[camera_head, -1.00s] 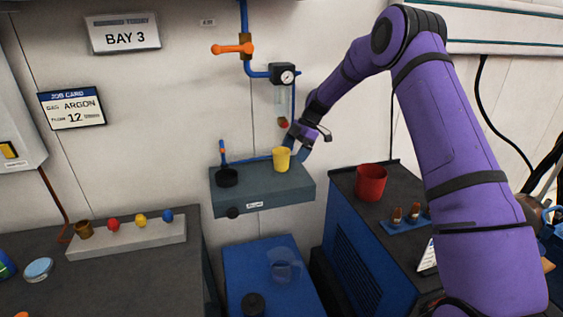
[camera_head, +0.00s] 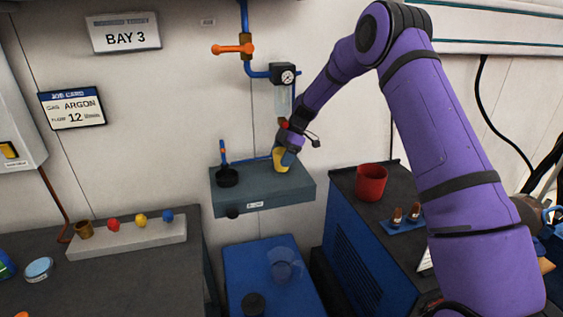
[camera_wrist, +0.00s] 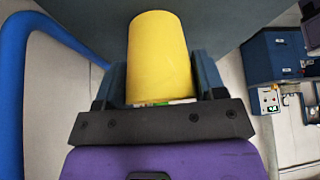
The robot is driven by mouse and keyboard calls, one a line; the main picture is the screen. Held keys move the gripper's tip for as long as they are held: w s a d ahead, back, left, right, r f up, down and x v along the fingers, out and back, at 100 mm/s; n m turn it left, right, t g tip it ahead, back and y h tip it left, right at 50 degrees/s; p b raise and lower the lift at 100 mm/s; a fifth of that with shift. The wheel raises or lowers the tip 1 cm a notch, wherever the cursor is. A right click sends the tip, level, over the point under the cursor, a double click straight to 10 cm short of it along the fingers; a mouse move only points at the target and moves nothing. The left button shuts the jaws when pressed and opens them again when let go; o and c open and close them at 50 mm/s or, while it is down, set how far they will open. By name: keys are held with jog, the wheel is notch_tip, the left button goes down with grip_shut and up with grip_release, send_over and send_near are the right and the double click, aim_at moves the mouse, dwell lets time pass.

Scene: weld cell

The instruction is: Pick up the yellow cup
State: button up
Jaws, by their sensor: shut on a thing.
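The yellow cup (camera_head: 280,160) stands on the grey wall shelf (camera_head: 240,192), near its right half. My gripper (camera_head: 288,152) is at the cup, and its fingers and wrist hide part of it in the head view. In the wrist view the yellow cup (camera_wrist: 159,60) fills the space between the two fingers of my gripper (camera_wrist: 160,78), one on each side. The gripper is shut on the cup. I cannot tell any gap between the cup and the shelf.
A dark round dish (camera_head: 228,177) sits on the shelf's left. Above are a gauge (camera_head: 287,76) and blue pipe (camera_head: 244,20). A red cup (camera_head: 371,182) stands on the right cabinet. A clear container (camera_head: 284,265) stands on the blue surface below.

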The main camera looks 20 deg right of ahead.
jog(key=shift+r, duration=0.1)
jog(key=shift+r, duration=0.2)
jog(key=shift+s, duration=0.25)
jog(key=s, duration=1.7)
jog(key=shift+s, duration=0.25)
